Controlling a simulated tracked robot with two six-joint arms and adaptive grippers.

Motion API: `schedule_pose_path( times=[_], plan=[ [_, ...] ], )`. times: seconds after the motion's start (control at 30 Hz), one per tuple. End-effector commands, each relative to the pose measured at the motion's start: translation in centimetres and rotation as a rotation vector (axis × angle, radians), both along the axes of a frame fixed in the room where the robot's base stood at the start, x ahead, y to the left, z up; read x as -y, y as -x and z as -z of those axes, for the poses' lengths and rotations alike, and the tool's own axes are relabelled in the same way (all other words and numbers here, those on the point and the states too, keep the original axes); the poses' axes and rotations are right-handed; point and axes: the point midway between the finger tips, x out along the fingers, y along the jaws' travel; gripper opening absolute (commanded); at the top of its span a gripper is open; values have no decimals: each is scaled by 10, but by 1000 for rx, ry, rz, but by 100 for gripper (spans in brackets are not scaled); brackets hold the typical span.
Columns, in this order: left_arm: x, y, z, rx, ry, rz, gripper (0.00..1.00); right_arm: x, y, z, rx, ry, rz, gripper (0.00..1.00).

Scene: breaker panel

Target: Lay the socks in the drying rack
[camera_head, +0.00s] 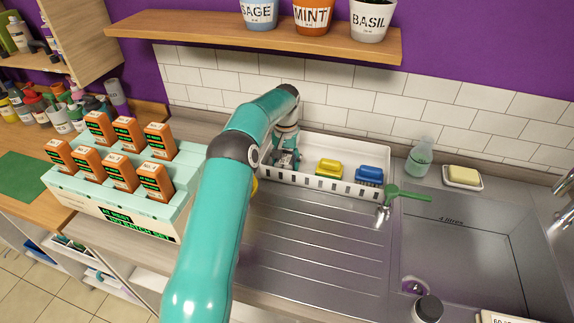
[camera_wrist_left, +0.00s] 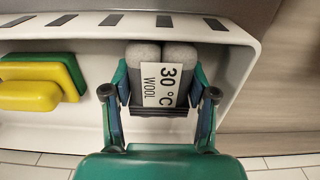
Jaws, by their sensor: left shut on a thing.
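The white drying rack (camera_head: 318,184) stands at the back of the steel drainer, against the tiles. My left gripper (camera_head: 287,160) reaches down into its left part. In the left wrist view the gripper (camera_wrist_left: 160,98) is shut on a pair of grey rolled socks (camera_wrist_left: 143,54) with a white label reading "30 °C WOOL". The socks are inside the outline of the rack (camera_wrist_left: 90,125); whether they touch its floor, I cannot tell. In the head view the socks are mostly hidden by the gripper. My right gripper is not in view.
A yellow and green sponge (camera_head: 328,167) and a blue brush (camera_head: 369,174) lie in the rack, right of the gripper. A green-handled tool (camera_head: 405,194) lies by the sink (camera_head: 470,235). A teal box (camera_head: 70,190) with orange packs stands left. A shelf (camera_head: 270,38) hangs above.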

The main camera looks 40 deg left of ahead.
Motion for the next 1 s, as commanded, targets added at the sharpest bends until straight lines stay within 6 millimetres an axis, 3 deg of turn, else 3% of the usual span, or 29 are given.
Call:
schedule_pose_path(
  times=[0.27, 0.3, 0.43, 0.77, 1.0],
  plan=[
    [0, 0, 2, -1, 0, 1, 22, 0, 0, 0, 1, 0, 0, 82],
    [0, 0, 2, -1, 0, 1, 59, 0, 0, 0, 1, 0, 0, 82],
    [1, 0, 2, -1, 0, 1, 81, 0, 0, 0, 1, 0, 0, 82],
    [1, -1, 1, 0, 0, 1, 82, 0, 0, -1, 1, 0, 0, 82],
    [0, -2, -21, 4, -2, 1, 82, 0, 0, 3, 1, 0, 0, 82]
  ],
)
